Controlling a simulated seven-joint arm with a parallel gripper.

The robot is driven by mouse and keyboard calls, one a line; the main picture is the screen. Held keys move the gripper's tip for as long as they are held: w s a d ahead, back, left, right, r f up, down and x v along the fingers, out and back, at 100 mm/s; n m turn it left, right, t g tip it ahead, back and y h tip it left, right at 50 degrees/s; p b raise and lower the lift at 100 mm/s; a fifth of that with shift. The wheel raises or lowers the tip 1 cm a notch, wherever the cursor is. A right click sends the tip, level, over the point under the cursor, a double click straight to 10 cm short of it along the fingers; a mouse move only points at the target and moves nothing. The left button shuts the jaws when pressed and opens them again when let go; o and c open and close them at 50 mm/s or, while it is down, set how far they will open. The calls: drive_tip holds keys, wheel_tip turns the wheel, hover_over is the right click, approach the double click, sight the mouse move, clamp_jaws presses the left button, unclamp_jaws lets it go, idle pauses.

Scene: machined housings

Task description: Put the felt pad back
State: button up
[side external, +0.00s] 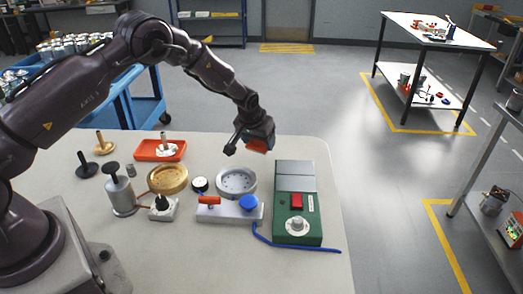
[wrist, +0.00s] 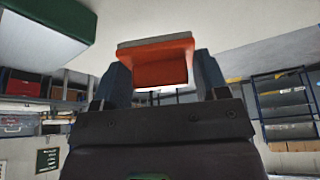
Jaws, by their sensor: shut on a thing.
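My gripper (side external: 252,143) is held above the back right of the table, behind the round grey housing and the green box. It is shut on an orange block with a thin grey layer on its outer face, which looks like the felt pad (side external: 258,147). In the wrist view the felt pad (wrist: 160,60) sits between the two dark fingers, with the grey face turned away from my gripper. It is clear of the table. An orange tray (side external: 141,152) with white pieces and a small upright part in it stands at the back left.
The round grey housing (side external: 236,181), a brass housing (side external: 167,179) and a green box (side external: 297,233) with a red button and white dial stand on the table (side external: 300,148). Several small tools stand left. A blue cable runs front right.

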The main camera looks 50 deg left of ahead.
sight(261, 159)
drive_tip(key=shift+w+a+f, duration=0.1)
drive_tip(key=shift+w+f, duration=0.35)
drive_tip(key=shift+f, duration=0.1)
drive_tip(key=shift+w+f, duration=0.2)
drive_tip(key=shift+f, duration=1.5)
drive_tip(key=shift+f, duration=0.15)
drive_tip(key=o, duration=0.6)
